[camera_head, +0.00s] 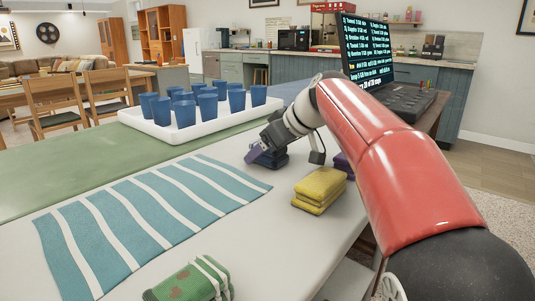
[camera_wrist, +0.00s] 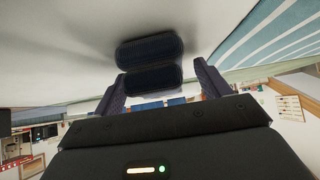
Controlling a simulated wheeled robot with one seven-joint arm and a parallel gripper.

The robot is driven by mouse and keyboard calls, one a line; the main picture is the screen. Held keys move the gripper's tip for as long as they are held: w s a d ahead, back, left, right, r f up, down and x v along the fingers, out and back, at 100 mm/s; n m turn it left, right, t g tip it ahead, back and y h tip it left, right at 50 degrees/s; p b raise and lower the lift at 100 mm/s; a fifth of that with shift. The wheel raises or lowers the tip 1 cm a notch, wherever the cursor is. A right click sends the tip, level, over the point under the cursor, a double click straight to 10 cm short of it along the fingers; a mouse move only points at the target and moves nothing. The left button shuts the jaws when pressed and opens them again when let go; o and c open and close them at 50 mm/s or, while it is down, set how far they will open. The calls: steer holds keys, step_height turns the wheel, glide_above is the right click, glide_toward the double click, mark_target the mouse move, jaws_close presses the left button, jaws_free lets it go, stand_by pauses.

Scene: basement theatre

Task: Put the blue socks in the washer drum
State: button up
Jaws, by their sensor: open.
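The blue socks (camera_head: 270,159) are a dark blue folded bundle on the white table, partly hidden under my gripper (camera_head: 266,144) in the head view. In the wrist view the dark blue bundle (camera_wrist: 150,49) shows as two rounded ribbed folds. The fingers of my gripper (camera_wrist: 160,71) stand apart on either side of its nearer fold. I cannot tell whether either finger touches it. No washer or drum can be made out in these views.
Folded yellow socks (camera_head: 320,190) and partly hidden purple socks (camera_head: 342,161) lie to the right. A green bundle (camera_head: 190,281) lies in front, near a striped cloth (camera_head: 140,222). A white tray (camera_head: 165,130) of several blue cups and a laptop (camera_head: 370,52) stand behind.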

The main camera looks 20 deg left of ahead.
steer(key=shift+c, duration=0.3)
steer(key=c, duration=1.1)
steer(key=shift+o, duration=0.2)
